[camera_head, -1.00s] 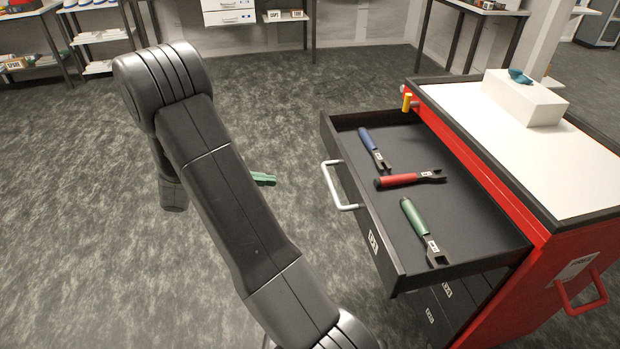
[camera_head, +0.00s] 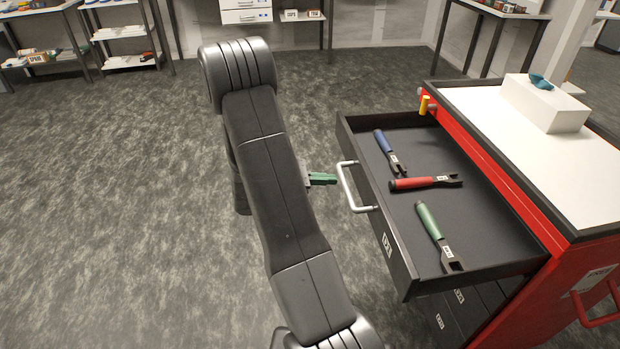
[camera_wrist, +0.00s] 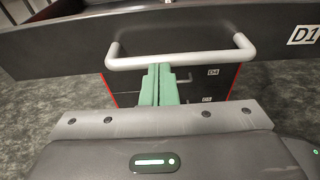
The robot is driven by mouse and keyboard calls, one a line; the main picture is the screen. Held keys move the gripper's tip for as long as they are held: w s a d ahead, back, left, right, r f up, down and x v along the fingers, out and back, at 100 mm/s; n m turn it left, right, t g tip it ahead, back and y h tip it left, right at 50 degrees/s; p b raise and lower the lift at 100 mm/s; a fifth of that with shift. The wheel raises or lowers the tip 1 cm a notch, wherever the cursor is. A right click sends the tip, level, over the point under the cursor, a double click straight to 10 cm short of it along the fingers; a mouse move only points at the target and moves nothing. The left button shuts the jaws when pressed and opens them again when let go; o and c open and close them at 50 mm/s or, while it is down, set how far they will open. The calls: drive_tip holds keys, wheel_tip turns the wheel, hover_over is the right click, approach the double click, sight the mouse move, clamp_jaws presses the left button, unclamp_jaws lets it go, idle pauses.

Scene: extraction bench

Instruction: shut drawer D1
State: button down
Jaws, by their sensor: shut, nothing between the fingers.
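Drawer D1 (camera_head: 403,262) is the top drawer of a red cabinet and stands pulled out to the left. Its label D1 and dark front (camera_wrist: 277,45) also show in the wrist view. Its pale bar handle (camera_head: 352,188) spans the upper middle of the wrist view (camera_wrist: 180,59). My gripper (camera_head: 333,179) has green fingers and is shut and empty. It points at the handle from the left. In the wrist view the fingertips (camera_wrist: 158,72) lie just below the handle bar; I cannot tell whether they touch it.
The drawer holds a blue-handled tool (camera_head: 388,148), a red-handled tool (camera_head: 415,184) and a green-handled tool (camera_head: 434,226). A white box (camera_head: 545,104) stands on the cabinet top (camera_head: 485,108). Closed lower drawers lie beneath D1. The floor to the left is clear.

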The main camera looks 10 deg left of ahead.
drive_tip(key=shift+w+d+f, duration=0.1)
drive_tip(key=shift+w+d, duration=0.05)
drive_tip(key=shift+d, duration=0.3)
drive_tip(key=b, duration=0.5)
approach(436, 168)
drive_tip(key=d, duration=0.2)
drive_tip(key=s+d+r, duration=0.1)
drive_tip(key=d, duration=0.1)
drive_tip(key=s+d, duration=0.1)
drive_tip(key=d, duration=0.1)
drive_tip(key=shift+s+d+r, duration=0.2)
drive_tip(key=shift+d+r, duration=0.1)
drive_tip(key=shift+r, duration=0.05)
drive_tip(key=shift+w+d+r, duration=0.1)
drive_tip(key=shift+w+d, duration=0.1)
drive_tip(key=shift+d, duration=0.3)
drive_tip(key=shift+r, duration=0.25)
drive_tip(key=shift+w, duration=0.1)
